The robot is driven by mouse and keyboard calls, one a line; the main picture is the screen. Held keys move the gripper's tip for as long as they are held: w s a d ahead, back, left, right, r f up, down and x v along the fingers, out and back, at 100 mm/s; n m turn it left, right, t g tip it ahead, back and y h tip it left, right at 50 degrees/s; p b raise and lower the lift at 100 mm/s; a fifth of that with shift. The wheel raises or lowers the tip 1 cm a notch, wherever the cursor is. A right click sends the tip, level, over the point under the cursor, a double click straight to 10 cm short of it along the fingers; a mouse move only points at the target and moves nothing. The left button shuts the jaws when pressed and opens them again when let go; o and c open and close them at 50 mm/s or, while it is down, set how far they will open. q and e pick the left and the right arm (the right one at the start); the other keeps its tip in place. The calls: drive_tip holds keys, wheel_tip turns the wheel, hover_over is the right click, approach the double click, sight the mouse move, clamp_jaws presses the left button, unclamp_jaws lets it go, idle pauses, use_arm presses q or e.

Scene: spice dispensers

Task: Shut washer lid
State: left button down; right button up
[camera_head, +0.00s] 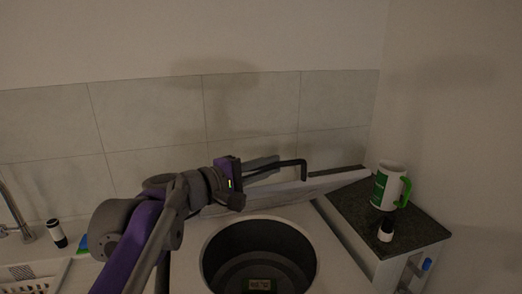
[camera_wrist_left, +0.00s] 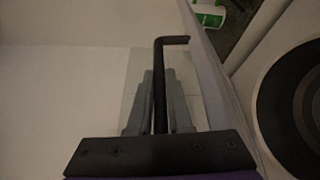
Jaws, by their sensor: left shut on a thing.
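The top-loading washer (camera_head: 188,268) stands below with its round drum opening (camera_head: 262,262) uncovered. Its pale lid (camera_head: 338,182) is raised at the back, near the tiled wall. A black bent bar (camera_head: 303,166) runs along the lid, and its bent end reaches to the lid like a handle. My left gripper (camera_head: 262,168) is shut on this bar. The wrist view shows the bar (camera_wrist_left: 172,40) between the two grey fingers (camera_wrist_left: 160,85), with the lid (camera_wrist_left: 207,70) just to the right. The bar's near end is hidden by the gripper. My right gripper is not in view.
A dark counter (camera_head: 410,228) right of the washer holds a white-and-green mug (camera_head: 386,188) and a small black-and-white dispenser (camera_head: 385,231). Another dispenser (camera_head: 57,233) stands at left by the faucet (camera_head: 12,215) and a white rack (camera_head: 38,275).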

use_arm(q)
drive_tip(key=s+d+f+m+b, duration=0.1)
drive_tip(key=s+f, duration=0.3)
drive_tip(key=f, duration=0.1)
drive_tip(key=shift+s+d+t+h+b, duration=0.25)
drive_tip(key=shift+s+t+h+b, duration=0.05)
drive_tip(key=shift+s, duration=0.05)
drive_tip(key=c, duration=0.8)
unclamp_jaws()
drive_tip(key=shift+c, duration=0.2)
drive_tip(key=v, duration=1)
drive_tip(key=shift+s+a, duration=0.25)
